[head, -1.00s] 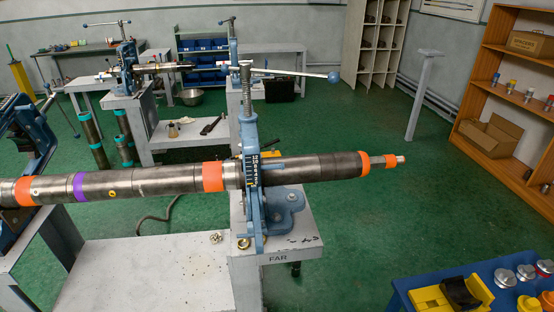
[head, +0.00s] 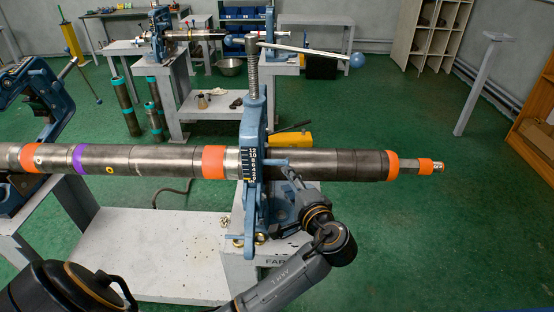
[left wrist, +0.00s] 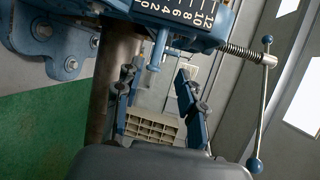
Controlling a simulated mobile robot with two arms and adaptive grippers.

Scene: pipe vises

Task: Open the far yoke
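The far yoke (head: 252,170) is a blue upright vise frame around the pipe, with a number scale on its side and a threaded screw (head: 253,75) on top. Its stand (head: 277,262) bears the letters FAR. My left gripper (head: 287,176) is at the yoke's right side, by a small blue pin that sticks out below the scale. In the left wrist view, my left gripper (left wrist: 152,90) is open, its two blue fingers apart. The blue pin (left wrist: 157,48) lies ahead, in line with the gap; I see no contact. My right gripper is not in view.
The long steel pipe (head: 140,160) with orange and purple bands runs through the yoke and sticks out to the right. Another blue vise (head: 30,125) stands at the left. A white bench (head: 150,255) is below the pipe. Green floor (head: 420,220) is open at the right.

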